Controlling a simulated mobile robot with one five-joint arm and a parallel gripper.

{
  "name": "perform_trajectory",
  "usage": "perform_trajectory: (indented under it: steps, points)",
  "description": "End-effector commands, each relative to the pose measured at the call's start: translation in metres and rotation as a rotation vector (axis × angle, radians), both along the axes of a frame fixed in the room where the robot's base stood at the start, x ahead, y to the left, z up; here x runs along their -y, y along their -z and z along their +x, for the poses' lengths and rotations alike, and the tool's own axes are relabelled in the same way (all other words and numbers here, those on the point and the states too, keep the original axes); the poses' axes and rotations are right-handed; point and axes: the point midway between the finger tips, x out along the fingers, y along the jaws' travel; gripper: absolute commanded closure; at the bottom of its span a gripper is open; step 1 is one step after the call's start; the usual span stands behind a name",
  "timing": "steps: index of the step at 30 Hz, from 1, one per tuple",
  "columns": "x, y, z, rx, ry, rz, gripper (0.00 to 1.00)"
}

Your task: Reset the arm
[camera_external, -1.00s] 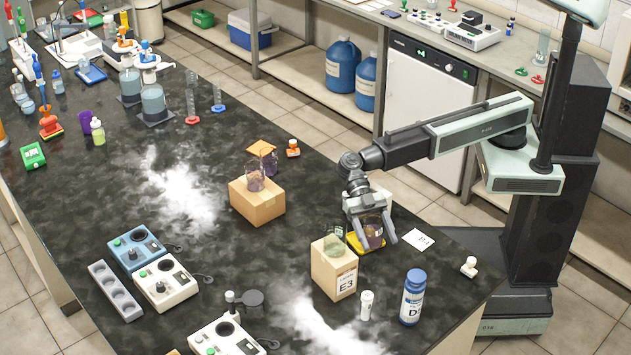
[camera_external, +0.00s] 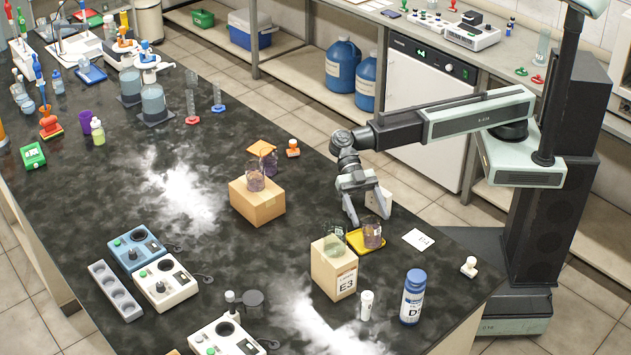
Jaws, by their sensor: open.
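My gripper (camera_external: 367,212) is open and empty. It hangs from my arm just above and behind a small beaker with purple-brown contents (camera_external: 372,235). That beaker stands on a yellow tile (camera_external: 355,246) near the right part of the dark bench. The fingers appear spread and apart from the beaker; the exact gap is hard to tell. My arm reaches in from the right, well extended over the bench edge.
A box marked E3 (camera_external: 334,279) carrying a greenish beaker (camera_external: 333,240) stands in front of the tile. Another box (camera_external: 257,205) with a beaker (camera_external: 255,181) stands to the left. A blue-capped bottle (camera_external: 412,297) and a white card (camera_external: 417,239) are to the right.

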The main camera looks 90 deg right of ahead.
Motion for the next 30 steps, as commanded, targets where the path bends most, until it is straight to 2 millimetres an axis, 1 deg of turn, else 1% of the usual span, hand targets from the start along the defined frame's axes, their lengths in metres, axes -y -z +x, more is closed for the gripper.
perform_trajectory:
  steps: [10, 11, 12, 14, 17, 18, 19, 20, 21, 23, 24, 26, 27, 29, 30]
  points:
    - [0.001, 0.0, 0.001, 0.002, 0.001, 0.0, 0.28]
    - [0.003, -0.001, 0.003, 0.005, 0.003, -0.001, 0.28]
    - [0.01, -0.002, 0.007, 0.014, 0.006, -0.004, 0.28]
    - [0.028, -0.006, 0.019, 0.04, 0.013, -0.009, 0.28]
    - [0.075, -0.012, 0.046, 0.105, 0.026, -0.028, 0.28]
    - [0.096, -0.013, 0.056, 0.133, 0.029, -0.037, 0.28]
    - [0.11, -0.014, 0.062, 0.152, 0.031, -0.043, 0.28]
    - [0.125, -0.013, 0.066, 0.155, 0.043, -0.066, 0.28]
    - [0.144, -0.012, 0.071, 0.157, 0.059, -0.094, 0.28]
    - [0.173, -0.011, 0.078, 0.159, 0.082, -0.135, 0.28]
    - [0.193, -0.01, 0.083, 0.161, 0.097, -0.163, 0.28]
    - [0.223, -0.01, 0.088, 0.161, 0.12, -0.205, 0.28]
    - [0.244, -0.008, 0.09, 0.154, 0.143, -0.239, 0.28]
    - [0.274, 0.004, 0.081, 0.052, 0.244, -0.368, 0.28]
    - [0.295, 0.01, 0.077, -0.01, 0.315, -0.448, 0.28]
